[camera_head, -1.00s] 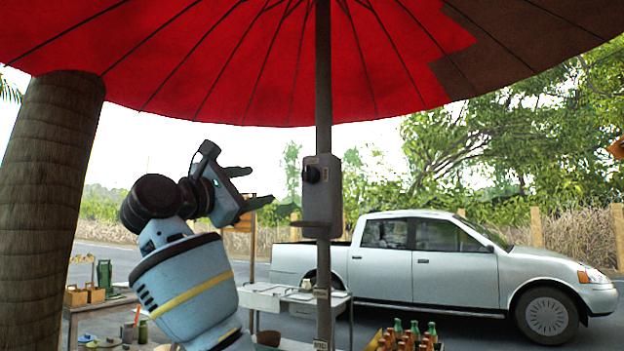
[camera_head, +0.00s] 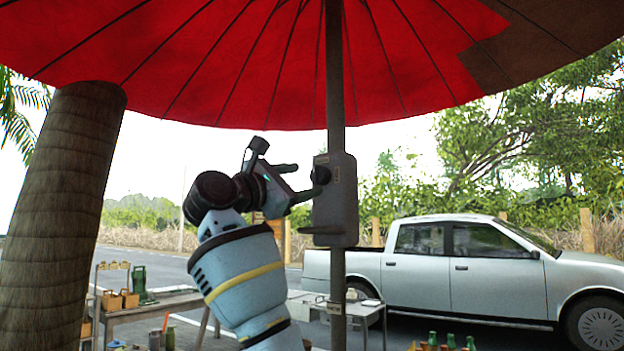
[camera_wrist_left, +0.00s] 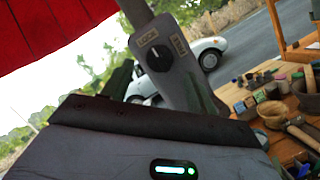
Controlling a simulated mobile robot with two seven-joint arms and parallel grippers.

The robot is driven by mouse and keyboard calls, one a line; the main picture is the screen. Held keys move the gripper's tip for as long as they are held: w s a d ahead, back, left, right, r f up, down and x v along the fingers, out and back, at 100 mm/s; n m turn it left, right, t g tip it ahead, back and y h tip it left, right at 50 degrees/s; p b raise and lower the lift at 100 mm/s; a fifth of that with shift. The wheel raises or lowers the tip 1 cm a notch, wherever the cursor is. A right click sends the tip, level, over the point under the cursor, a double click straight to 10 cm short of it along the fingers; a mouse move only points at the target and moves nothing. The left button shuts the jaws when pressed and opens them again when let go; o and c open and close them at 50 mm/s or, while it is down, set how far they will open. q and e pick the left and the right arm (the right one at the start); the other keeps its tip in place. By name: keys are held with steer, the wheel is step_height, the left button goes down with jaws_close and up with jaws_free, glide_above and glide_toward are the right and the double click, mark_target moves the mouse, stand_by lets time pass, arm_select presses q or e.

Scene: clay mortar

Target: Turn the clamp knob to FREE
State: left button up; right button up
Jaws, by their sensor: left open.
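The clamp knob (camera_head: 321,175) is a small black knob on the grey clamp box (camera_head: 337,215), which is fixed to the umbrella pole (camera_head: 335,80). In the left wrist view the round knob (camera_wrist_left: 158,58) sits between a LOCK label (camera_wrist_left: 148,40) and a label that appears to read FREE (camera_wrist_left: 180,45). Its pointer seems turned toward LOCK, but it is small. My left gripper (camera_head: 303,182) is open and empty, just left of the knob, its fingers pointing at it. I cannot tell whether a fingertip touches it. My right gripper is out of view.
The red umbrella (camera_head: 230,60) spreads overhead. A trunk (camera_head: 65,200) stands at the left. A work table (camera_head: 165,303) and a white table (camera_head: 370,306) stand lower down. A pickup truck (camera_head: 490,275) is parked behind. The air left of the clamp box is otherwise clear.

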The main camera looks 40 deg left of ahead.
mark_target(315, 177)
arm_select(q)
steer(key=shift+x, duration=1.9)
steer(key=c, duration=1)
